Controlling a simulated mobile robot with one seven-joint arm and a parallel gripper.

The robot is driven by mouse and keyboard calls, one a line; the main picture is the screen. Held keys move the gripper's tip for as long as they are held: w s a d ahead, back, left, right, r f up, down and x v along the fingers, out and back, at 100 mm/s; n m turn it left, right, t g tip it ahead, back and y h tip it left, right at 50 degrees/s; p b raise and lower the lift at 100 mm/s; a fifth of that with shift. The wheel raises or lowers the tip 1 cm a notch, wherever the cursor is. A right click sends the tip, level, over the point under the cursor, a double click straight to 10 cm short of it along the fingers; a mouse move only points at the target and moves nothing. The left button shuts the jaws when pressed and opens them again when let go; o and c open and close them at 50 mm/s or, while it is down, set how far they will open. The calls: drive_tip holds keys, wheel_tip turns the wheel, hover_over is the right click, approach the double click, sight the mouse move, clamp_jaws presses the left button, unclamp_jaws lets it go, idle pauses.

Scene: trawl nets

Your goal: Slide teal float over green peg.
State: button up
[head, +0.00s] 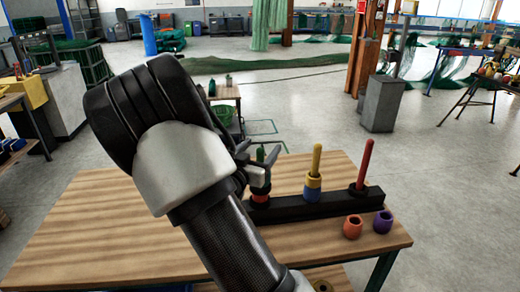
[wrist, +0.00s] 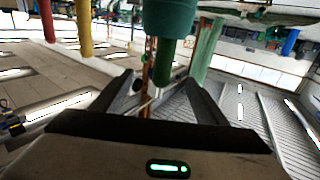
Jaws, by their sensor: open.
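The teal float (wrist: 168,16) shows at the top of the wrist view, around the green peg (wrist: 164,62), whose darker end sticks out past it. In the head view the green peg (head: 263,153) stands at the left end of a black bar, partly hidden by my gripper (head: 262,157).
The black bar (head: 330,207) also carries a yellow peg (head: 316,160) with blue and yellow floats and a red peg (head: 365,163). An orange float (head: 352,227) and a purple float (head: 383,222) stand loose on the table (head: 110,225). The table's left side is clear.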

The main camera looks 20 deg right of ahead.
drive_tip(key=v, duration=1.7)
drive_tip(key=shift+a+p, duration=0.15)
drive_tip(key=shift+p, duration=0.25)
drive_tip(key=shift+s, duration=0.1)
drive_tip(key=w+a+r+n+y+p, duration=0.2)
drive_tip(key=w+a+r+y+p, duration=0.3)
drive_tip(key=y, duration=0.4)
drive_tip(key=s+a+r+n+g+y+p, duration=0.1)
drive_tip(key=s+a+r+n+y+p, duration=0.15)
drive_tip(key=a+r+y, duration=0.35)
drive_tip(key=s+d+r+n+g+p, duration=0.2)
drive_tip(key=s+d+r, duration=0.1)
drive_tip(key=s, duration=0.7)
drive_tip(key=s+d+r+n+g+h+p, duration=0.1)
drive_tip(key=s+d+r+n+g, duration=0.2)
drive_tip(key=s, duration=0.7)
drive_tip(key=shift+p+v, duration=0.35)
drive_tip(key=shift+v, duration=0.6)
drive_tip(key=shift+w+r, duration=0.1)
